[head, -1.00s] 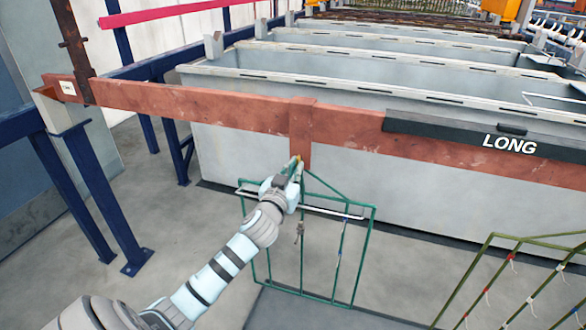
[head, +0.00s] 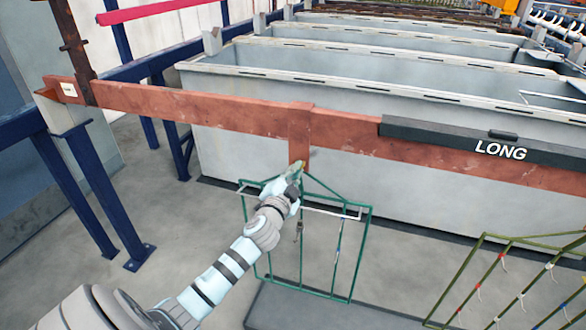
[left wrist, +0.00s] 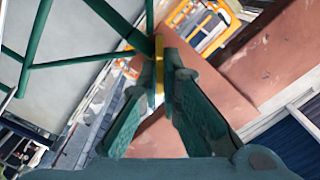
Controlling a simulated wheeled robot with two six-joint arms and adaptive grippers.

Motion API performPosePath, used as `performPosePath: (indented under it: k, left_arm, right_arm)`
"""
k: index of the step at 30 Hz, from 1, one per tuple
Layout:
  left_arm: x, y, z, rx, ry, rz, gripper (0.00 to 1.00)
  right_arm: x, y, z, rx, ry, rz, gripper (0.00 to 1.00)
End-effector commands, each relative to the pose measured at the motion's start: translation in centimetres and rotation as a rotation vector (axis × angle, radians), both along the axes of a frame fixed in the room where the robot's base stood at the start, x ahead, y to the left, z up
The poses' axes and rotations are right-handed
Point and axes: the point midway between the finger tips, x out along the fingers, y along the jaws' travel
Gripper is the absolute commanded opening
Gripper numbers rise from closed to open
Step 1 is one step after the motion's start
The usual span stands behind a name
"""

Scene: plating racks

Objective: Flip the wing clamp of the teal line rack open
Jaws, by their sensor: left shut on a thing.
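The teal line rack (head: 367,250) hangs below the copper-red bar, under a short upright red hanger piece (head: 299,130). My left gripper (head: 295,172) is at the top of the rack, just under that hanger piece. In the left wrist view my left gripper (left wrist: 160,85) is shut on a small yellow piece (left wrist: 159,72), which I take to be the wing clamp. The rack's teal rods (left wrist: 85,60) run close beside the fingers there. The gripper hides most of the clamp in the head view. My right gripper is not in view.
The long red bar (head: 190,114) crosses in front of grey tanks (head: 340,65). A dark block marked LONG (head: 450,141) lies along the bar at right. An olive rack (head: 500,262) stands at lower right. Blue supports (head: 95,190) stand at left.

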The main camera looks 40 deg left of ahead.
Motion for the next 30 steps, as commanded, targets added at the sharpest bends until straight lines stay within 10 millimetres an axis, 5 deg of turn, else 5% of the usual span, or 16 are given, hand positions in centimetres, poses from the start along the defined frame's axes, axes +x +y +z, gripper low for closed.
performPosePath:
  k: [18, 30]
  left_arm:
    - [0.0, -0.2, -0.4, 0.507, 0.182, -0.001, 0.0]
    - [0.0, -0.2, -0.6, 0.665, 0.238, -0.002, 0.0]
  right_arm:
    - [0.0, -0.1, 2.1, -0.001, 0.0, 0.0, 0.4]
    - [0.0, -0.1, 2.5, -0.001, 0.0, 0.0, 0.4]
